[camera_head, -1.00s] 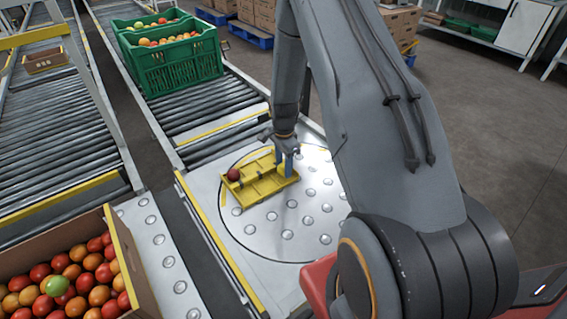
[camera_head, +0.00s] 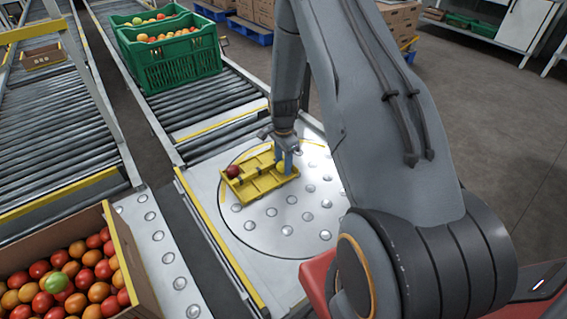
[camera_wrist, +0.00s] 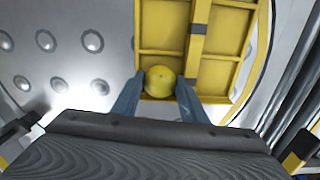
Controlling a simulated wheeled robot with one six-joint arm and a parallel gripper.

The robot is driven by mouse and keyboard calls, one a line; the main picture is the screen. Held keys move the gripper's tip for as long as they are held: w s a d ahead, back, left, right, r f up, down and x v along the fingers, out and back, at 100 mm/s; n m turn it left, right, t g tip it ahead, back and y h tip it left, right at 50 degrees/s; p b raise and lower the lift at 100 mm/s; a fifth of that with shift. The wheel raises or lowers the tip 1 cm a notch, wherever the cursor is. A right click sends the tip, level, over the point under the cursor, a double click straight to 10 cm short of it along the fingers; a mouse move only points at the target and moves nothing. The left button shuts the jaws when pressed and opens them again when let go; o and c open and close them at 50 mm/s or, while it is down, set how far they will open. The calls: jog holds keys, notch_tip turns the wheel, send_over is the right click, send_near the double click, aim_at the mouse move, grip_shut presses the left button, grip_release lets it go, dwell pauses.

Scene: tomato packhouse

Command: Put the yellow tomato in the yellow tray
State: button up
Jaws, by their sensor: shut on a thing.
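The yellow tomato (camera_wrist: 160,82) is between the two blue fingers of my gripper (camera_wrist: 158,92) in the wrist view. My gripper is shut on it. It also shows as a small yellow round thing in the head view (camera_head: 281,167). The yellow tray (camera_head: 259,186) lies on the round ball-studded plate, and my gripper (camera_head: 284,163) is at its right end. In the wrist view the tomato is over a near compartment of the tray (camera_wrist: 203,54). I cannot tell whether it touches the tray floor. A dark red tomato (camera_head: 233,171) is at the tray's left end.
A cardboard box (camera_head: 118,252) of red, orange and green tomatoes is at lower left. Green crates (camera_head: 180,68) of tomatoes stand on the roller conveyor (camera_head: 215,105) behind. The ball plate (camera_head: 270,235) in front of the tray is clear.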

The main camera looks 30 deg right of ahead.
jog(key=shift+f, duration=0.45)
jog(key=o, duration=0.8)
jog(key=shift+c, duration=1.3)
jog(key=shift+r, duration=0.2)
jog(key=shift+r+p, duration=1.8)
jog(key=shift+r, duration=1.55)
